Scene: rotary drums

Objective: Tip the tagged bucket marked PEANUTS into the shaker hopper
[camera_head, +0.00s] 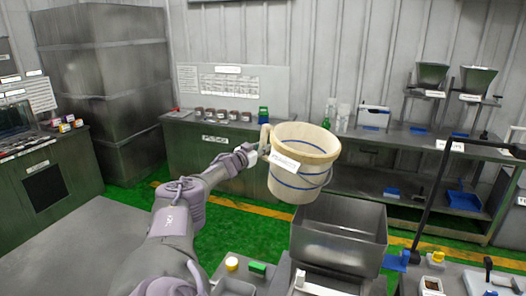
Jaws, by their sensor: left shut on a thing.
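A cream bucket (303,182) with blue bands, a wire handle and a white tag (285,160) hangs in the air near the middle of the head view. The tag's lettering is too small to read. My left gripper (258,149) is shut on the bucket's left side, near a lug at its rim. The bucket is nearly upright with a slight tilt, and its open mouth faces up; its contents cannot be made out. The grey metal hopper (338,246) stands below the bucket and slightly to its right, with its open top facing up. My right gripper is not in view.
A long dark bench (205,165) runs along the back wall, with jars (222,115) and a green item on it. Shelves with funnels (432,75) stand at the right. A yellow cap (232,263) and green block (257,268) lie left of the hopper. A dark pole rises at right.

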